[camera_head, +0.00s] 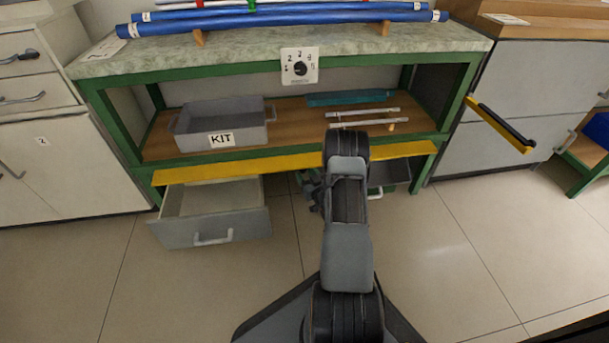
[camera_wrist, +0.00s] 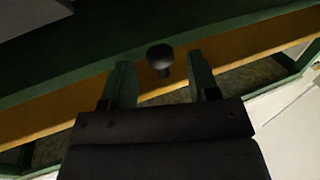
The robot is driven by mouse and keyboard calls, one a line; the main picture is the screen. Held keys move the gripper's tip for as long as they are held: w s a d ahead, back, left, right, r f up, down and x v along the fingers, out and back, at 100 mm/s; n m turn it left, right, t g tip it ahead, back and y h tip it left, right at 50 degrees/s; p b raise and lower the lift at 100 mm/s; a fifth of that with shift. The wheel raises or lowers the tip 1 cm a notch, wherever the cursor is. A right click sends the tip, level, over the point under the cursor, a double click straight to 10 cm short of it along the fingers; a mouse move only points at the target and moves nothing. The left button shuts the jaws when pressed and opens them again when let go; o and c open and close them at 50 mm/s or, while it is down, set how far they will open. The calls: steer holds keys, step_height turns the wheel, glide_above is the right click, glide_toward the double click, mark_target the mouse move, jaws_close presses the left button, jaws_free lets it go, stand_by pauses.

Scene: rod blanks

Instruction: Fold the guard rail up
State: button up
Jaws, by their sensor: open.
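The yellow guard rail (camera_head: 240,164) runs along the front of the bench's lower shelf, below the shelf edge. It also crosses the wrist view as a yellow band (camera_wrist: 70,113). A black round knob (camera_wrist: 160,56) shows there in front of the rail. My gripper (camera_wrist: 159,64) is open, with one finger on each side of the knob. I cannot tell whether either finger touches it. In the head view my gripper (camera_head: 312,190) is low, just under the rail, and my arm hides part of the rail's right half.
A grey KIT bin (camera_head: 190,140) and pale rods on supports (camera_head: 365,122) are on the shelf (camera_head: 290,112). A grey drawer (camera_head: 215,225) stands open at the lower left. A yellow-and-black bar (camera_head: 500,125) juts out at the right. The front floor is clear at the sides.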

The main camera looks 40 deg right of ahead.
steer(key=shift+w+d+b, duration=0.15)
steer(key=shift+w+b, duration=0.15)
steer(key=shift+w, duration=0.95)
steer(key=shift+c, duration=0.4)
jaws_close()
